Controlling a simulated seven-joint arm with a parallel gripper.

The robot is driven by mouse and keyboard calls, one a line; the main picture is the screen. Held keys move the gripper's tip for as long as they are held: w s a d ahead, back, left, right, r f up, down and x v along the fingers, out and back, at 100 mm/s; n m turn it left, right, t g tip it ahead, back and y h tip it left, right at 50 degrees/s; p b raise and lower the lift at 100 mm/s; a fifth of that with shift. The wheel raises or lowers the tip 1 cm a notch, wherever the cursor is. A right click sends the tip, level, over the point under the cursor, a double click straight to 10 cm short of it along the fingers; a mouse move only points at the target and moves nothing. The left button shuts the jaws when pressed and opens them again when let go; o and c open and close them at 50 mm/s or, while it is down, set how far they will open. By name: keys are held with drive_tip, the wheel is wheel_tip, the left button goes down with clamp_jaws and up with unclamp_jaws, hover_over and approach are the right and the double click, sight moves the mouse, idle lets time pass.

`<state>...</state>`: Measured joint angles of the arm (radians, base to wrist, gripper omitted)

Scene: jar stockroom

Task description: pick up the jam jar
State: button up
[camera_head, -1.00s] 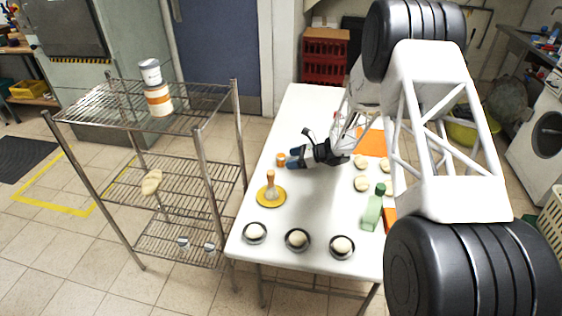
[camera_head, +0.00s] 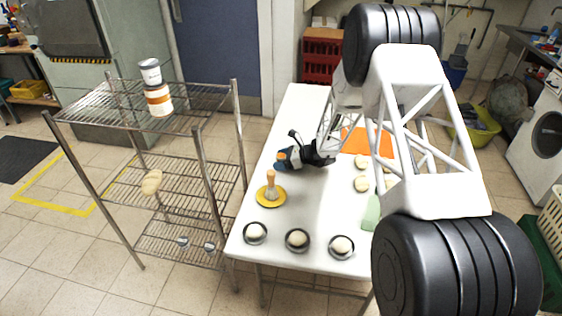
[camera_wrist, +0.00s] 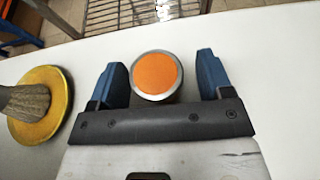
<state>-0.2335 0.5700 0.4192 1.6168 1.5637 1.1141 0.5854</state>
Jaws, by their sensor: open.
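The jam jar, with a round orange lid (camera_wrist: 157,75) and a grey rim, stands upright on the white table. It lies between the two blue fingers of my gripper (camera_wrist: 161,72) in the wrist view. My gripper is open, with a gap visible on each side of the jar. In the head view the orange lid (camera_head: 281,156) shows at the fingertips of my gripper (camera_head: 283,160), near the table's left edge. The jar's body is mostly hidden by its lid and my gripper.
A yellow plate (camera_head: 263,201) with a wooden-handled brush-like tool (camera_head: 270,184) is close by. Several small bowls with pale balls (camera_head: 297,240) line the table's front. A wire rack (camera_head: 200,150) with two cans (camera_head: 157,92) stands left. An orange mat (camera_head: 362,140) lies behind.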

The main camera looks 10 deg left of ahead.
sight(281, 157)
idle(0.3)
drive_tip(key=c, duration=1.1)
drive_tip(key=shift+o, duration=0.2)
drive_tip(key=shift+r, duration=1.15)
drive_tip(key=shift+s+d+r, duration=0.2)
drive_tip(key=shift+s+r, duration=0.2)
drive_tip(key=shift+r, duration=0.25)
drive_tip(key=s+d, duration=0.2)
drive_tip(key=s, duration=0.2)
drive_tip(key=s+d+r, duration=0.1)
drive_tip(key=s+d, duration=0.1)
drive_tip(key=s, duration=0.3)
drive_tip(key=s+d, duration=0.2)
drive_tip(key=s, duration=0.3)
drive_tip(key=shift+r, duration=0.2)
